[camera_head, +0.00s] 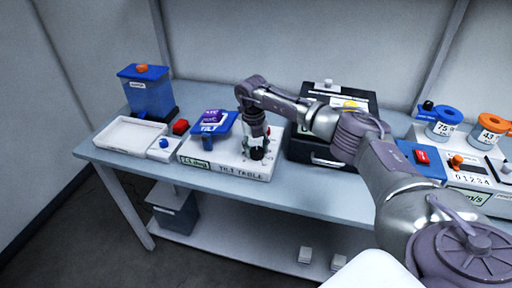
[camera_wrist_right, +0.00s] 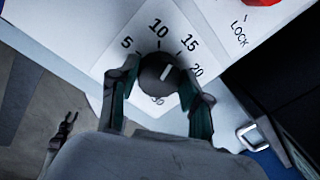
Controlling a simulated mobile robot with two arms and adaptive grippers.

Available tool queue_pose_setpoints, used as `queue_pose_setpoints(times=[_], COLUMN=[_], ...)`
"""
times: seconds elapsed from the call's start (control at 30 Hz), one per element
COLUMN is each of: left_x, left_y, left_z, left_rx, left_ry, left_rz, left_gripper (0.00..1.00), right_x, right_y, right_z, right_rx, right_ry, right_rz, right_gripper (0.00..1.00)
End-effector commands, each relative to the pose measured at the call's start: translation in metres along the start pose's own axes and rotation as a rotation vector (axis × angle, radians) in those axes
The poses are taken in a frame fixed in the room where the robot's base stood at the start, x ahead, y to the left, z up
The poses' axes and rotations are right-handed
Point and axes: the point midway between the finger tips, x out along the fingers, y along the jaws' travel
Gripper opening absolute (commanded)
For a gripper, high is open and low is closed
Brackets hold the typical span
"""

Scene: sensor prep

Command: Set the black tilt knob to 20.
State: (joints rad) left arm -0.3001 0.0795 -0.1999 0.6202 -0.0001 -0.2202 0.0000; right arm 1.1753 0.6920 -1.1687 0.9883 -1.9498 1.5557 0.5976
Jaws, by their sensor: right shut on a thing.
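The tilt table (camera_head: 228,160) is a white box with a blue tilted plate (camera_head: 210,124) on it. My right gripper (camera_head: 258,152) is over its right part, pointing down. In the right wrist view the black tilt knob (camera_wrist_right: 157,72) sits on a white dial marked 5, 10, 15, 20 and a partly hidden number. The knob's white pointer line slants up and right, roughly toward 15 and short of 20. My right gripper (camera_wrist_right: 160,76) is shut on the knob, one finger on each side. A small gripper shape (camera_wrist_right: 62,135), seemingly my left one, shows at lower left.
A black case (camera_head: 330,155) stands close to the right of the tilt table. A white tray (camera_head: 128,135) and a blue container (camera_head: 148,95) stand at left. A red part and a LOCK mark (camera_wrist_right: 239,29) lie beside the dial.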

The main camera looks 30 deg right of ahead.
Motion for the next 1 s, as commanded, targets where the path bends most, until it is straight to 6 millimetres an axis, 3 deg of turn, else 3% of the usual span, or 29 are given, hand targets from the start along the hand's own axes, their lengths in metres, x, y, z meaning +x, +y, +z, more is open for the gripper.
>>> queue_pose_setpoints(times=[1.0], left_x=[-0.031], left_y=[0.0], left_z=[-0.003], left_rx=[0.0], left_ry=[0.0], left_rz=[0.0], left_gripper=[0.4], right_x=[-0.003], right_y=[-0.003], right_z=[0.001], right_rx=[0.916], right_ry=[0.052], right_rz=[0.003], right_gripper=[0.13])
